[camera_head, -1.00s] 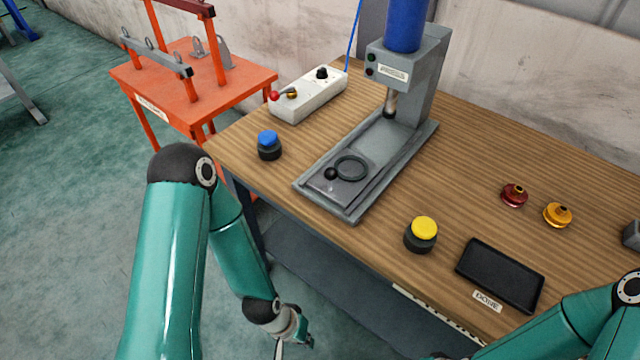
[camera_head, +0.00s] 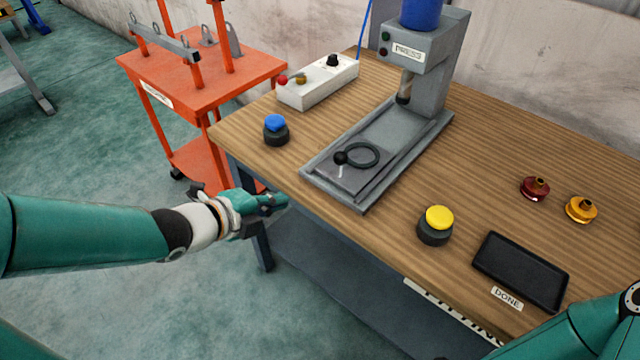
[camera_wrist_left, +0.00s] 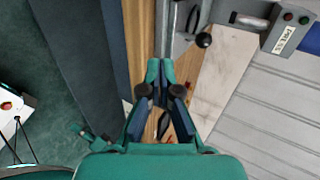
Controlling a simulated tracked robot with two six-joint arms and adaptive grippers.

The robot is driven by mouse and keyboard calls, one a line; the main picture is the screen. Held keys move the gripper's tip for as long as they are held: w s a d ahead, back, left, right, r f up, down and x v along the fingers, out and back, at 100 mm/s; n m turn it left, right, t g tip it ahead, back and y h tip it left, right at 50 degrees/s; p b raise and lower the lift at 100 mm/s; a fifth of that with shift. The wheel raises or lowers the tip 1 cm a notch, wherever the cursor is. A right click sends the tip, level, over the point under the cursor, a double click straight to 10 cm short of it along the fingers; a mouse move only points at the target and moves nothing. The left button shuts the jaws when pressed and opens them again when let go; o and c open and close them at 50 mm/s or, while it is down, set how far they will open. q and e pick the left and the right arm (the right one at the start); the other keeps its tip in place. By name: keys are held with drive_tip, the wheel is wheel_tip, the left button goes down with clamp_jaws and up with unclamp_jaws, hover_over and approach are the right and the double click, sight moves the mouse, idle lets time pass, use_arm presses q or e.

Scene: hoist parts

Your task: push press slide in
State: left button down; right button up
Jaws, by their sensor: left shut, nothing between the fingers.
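The press (camera_head: 432,60) stands at the back of the wooden table, with its grey rail base running toward the front edge. The slide (camera_head: 352,180), a grey plate with a black ring and a round black knob (camera_head: 340,158), sits at the front end of the rail, away from the press ram. The knob also shows in the left wrist view (camera_wrist_left: 203,40). My left gripper (camera_head: 284,200) is shut and empty, just off the table's front edge, left of and lower than the slide. My right gripper is out of view; only part of its arm shows at lower right.
A blue button (camera_head: 276,130) stands left of the rail and a yellow button (camera_head: 435,226) right of it. A white control box (camera_head: 318,82) is behind. A black tray (camera_head: 520,272) and red (camera_head: 535,188) and gold (camera_head: 581,209) parts lie right. An orange stand (camera_head: 200,80) is left.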

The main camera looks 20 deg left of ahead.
use_arm(q)
drive_tip(key=p, duration=0.2)
approach(328, 179)
drive_tip(key=f, duration=0.1)
drive_tip(key=w+f, duration=0.1)
drive_tip(key=f, duration=0.1)
drive_tip(key=shift+w+d+f, duration=0.15)
drive_tip(key=shift+d+f, duration=0.05)
drive_tip(key=shift+w+d+f+p, duration=0.1)
drive_tip(key=shift+w+d+p, duration=0.15)
drive_tip(key=shift+w, duration=0.45)
drive_tip(key=shift+w+d+p, duration=0.2)
drive_tip(key=shift+w+d, duration=0.05)
drive_tip(key=shift+w, duration=0.4)
drive_tip(key=shift+w+d+p, duration=0.2)
drive_tip(key=shift+w+d, duration=0.05)
drive_tip(key=shift+w, duration=0.45)
